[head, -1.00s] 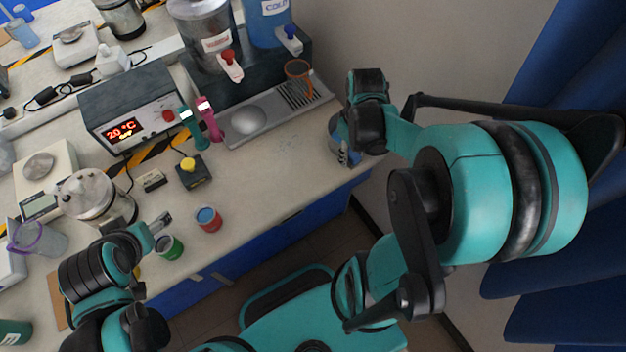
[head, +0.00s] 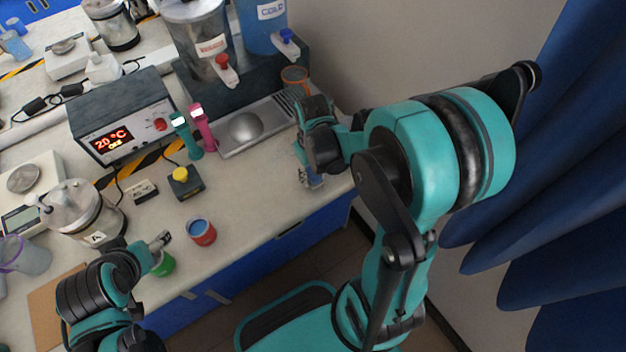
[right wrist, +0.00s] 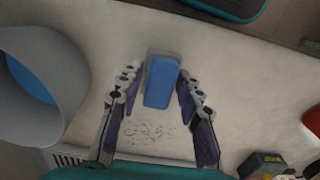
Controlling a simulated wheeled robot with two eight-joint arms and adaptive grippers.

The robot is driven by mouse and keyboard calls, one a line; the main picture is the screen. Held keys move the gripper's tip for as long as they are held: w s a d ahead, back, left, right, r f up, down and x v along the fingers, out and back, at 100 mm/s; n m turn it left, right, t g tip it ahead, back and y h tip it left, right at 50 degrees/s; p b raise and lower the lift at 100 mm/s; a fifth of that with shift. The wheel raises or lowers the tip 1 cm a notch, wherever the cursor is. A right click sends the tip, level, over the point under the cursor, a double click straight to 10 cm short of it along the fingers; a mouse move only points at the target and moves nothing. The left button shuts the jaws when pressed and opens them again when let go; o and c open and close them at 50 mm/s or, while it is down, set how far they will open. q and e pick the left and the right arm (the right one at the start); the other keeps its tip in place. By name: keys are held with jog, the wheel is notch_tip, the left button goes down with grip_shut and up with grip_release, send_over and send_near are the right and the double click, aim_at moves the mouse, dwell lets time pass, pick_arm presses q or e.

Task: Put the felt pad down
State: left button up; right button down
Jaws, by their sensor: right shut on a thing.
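The felt pad is a small blue block with a grey end. In the right wrist view the pad (right wrist: 161,83) sits between the fingertips of my right gripper (right wrist: 158,92), which is shut on it. In the head view my right gripper (head: 310,174) points down at the right end of the bench, with a bit of blue at its tips. I cannot tell whether the pad touches the bench top. My left gripper (head: 161,241) is beside the green cup (head: 163,264) at the front edge; whether it is open or shut is unclear.
The bench top (head: 255,190) is clear left of my right gripper. The drip tray (head: 246,126) and an orange cup (head: 295,77) stand behind it. A red cup (head: 201,231) and a yellow-button box (head: 185,181) are further left. A grey round vessel (right wrist: 68,75) is close by.

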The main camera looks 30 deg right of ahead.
aim_at(313, 180)
notch_tip(313, 180, down, 3)
jog(key=shift+r+b, duration=0.2)
jog(key=shift+b, duration=0.25)
jog(key=shift+r, duration=0.1)
jog(key=shift+s+f+b, duration=0.1)
jog(key=shift+f+b, duration=0.25)
jog(key=c, duration=1)
grip_release()
